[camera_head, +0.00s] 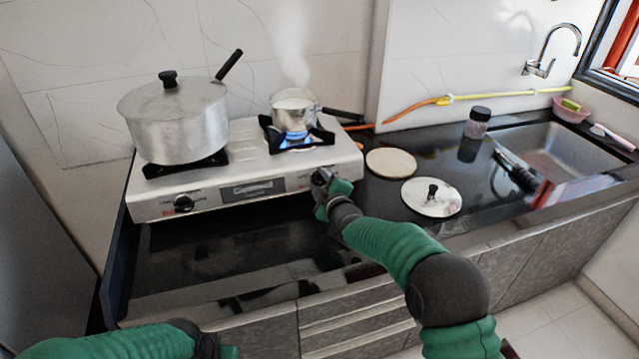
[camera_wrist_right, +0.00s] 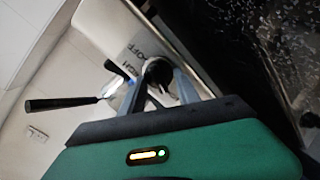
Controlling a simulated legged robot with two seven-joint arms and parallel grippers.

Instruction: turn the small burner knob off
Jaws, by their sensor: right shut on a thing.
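The two-burner gas stove (camera_head: 237,201) stands on the black counter. Its right burner has a blue flame (camera_head: 292,137) under a small steaming saucepan (camera_head: 293,113). My right gripper (camera_head: 320,182) is at the right end of the stove's front panel, shut on the small burner knob, which the gripper mostly hides in the head view. In the right wrist view the dark knob (camera_wrist_right: 158,72) sits between the two fingers, beside printed "OFF" and "HIGH" lettering. The left burner knob (camera_head: 183,204) is free. My left arm shows at the bottom left; its fingers are not in view.
A large lidded pot (camera_head: 177,120) stands on the left burner. A round wooden board (camera_head: 391,162) and a metal lid (camera_head: 431,197) lie right of the stove. A jar (camera_head: 477,122), a sink (camera_head: 560,155) and a yellow-orange hose (camera_head: 440,101) are further right.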

